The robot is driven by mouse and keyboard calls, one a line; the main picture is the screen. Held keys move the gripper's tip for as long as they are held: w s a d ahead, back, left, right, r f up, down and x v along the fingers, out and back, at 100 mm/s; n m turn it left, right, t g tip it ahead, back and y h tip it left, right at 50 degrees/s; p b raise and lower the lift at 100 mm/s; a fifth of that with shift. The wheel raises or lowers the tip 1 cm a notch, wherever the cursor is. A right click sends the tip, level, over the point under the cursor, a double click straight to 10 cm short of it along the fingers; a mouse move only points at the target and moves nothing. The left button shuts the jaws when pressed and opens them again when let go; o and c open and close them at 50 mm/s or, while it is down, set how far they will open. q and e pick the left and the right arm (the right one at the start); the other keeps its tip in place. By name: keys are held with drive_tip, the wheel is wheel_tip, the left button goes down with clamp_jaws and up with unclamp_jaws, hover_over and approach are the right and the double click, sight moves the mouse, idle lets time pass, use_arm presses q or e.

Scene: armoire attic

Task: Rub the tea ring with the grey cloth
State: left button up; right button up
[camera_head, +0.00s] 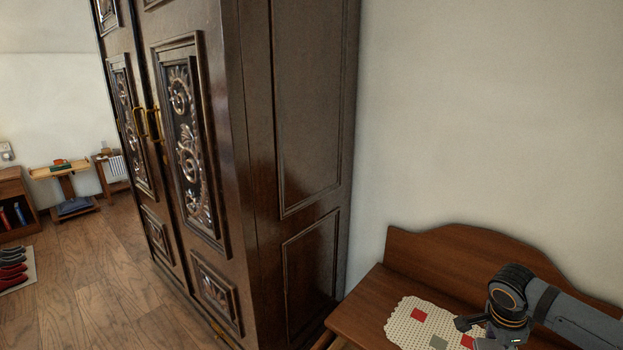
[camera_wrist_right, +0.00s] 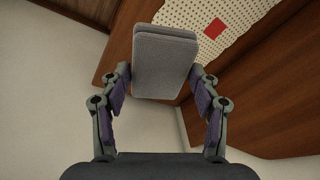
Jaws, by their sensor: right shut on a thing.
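The grey cloth (camera_wrist_right: 166,62) is a folded, rounded-corner pad. In the right wrist view it sits between the fingertips of my right gripper (camera_wrist_right: 162,80), which is shut on it. In the head view my right gripper (camera_head: 470,322) is low at the right, over the wooden stand; the cloth cannot be made out there. A cream dotted mat (camera_head: 402,322) lies on the stand, with red and grey-green squares. It also shows beyond the cloth in the right wrist view (camera_wrist_right: 245,12). I cannot see a tea ring in either view. My left gripper is not in view.
The wooden stand (camera_head: 365,308) has a curved backboard (camera_head: 440,255) against the pale wall. A tall dark carved armoire (camera_head: 300,130) stands close to its left. Small tables (camera_head: 60,172) and a low shelf (camera_head: 12,190) are far left. The floor (camera_head: 100,285) before the armoire is clear.

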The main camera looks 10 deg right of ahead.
sight(475, 340)
drive_tip(key=shift+w+d+r+n, duration=0.25)
drive_tip(key=shift+w+r+n, duration=0.15)
drive_tip(key=shift+r+n, duration=0.4)
drive_tip(key=shift+w+a+r+n+t+y, duration=0.15)
drive_tip(key=shift+w+a+n+t, duration=0.2)
drive_tip(key=shift+n, duration=0.3)
drive_tip(key=shift+w+r+n+t+y, duration=0.15)
drive_tip(key=shift+w+n, duration=0.25)
drive_tip(key=shift+n, duration=0.25)
drive_tip(key=shift+w+d+r+n, duration=0.1)
drive_tip(key=shift+w+d+n, duration=0.1)
drive_tip(key=shift+n, duration=0.4)
drive_tip(key=shift+w+a+n, duration=0.2)
drive_tip(key=shift+a+n, duration=0.15)
drive_tip(key=shift+n, duration=0.05)
drive_tip(key=shift+w+r+n+t+y, duration=0.15)
drive_tip(key=shift+w+n+t+y, duration=0.2)
drive_tip(key=shift+n, duration=0.35)
drive_tip(key=shift+a, duration=0.25)
drive_tip(key=shift+w+n, duration=0.15)
drive_tip(key=shift+n, duration=0.55)
drive_tip(key=shift+w+a+n+t+y, duration=0.25)
drive_tip(key=shift+w+n+y, duration=0.1)
drive_tip(key=shift+n, duration=0.55)
